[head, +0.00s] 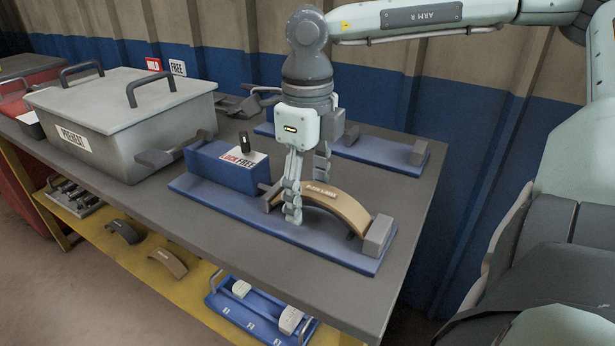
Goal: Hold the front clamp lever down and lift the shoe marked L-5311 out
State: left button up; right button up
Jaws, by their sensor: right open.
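The front clamp has a blue base (215,203), a blue housing (225,168) with a plate reading LOCK and FREE, and a grey end block (379,235). Its lever (244,140) shows as a black knob standing up at the housing's back. A curved brown brake shoe (347,208) sits in this clamp between a grey jaw and the end block. Its small label is too small to read. My right gripper (306,190) points down, open, over the shoe's left part, one finger in front and one behind. Contact cannot be told. My left gripper is out of view.
A second blue clamp (372,152) lies behind at the bench's back. A grey PREHEAT box (120,115) with dark handles fills the left. The yellow lower shelf (195,252) holds loose shoes and a blue tray (262,316). The bench's front right corner is clear.

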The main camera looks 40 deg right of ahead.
grip_shut()
dwell(0.5)
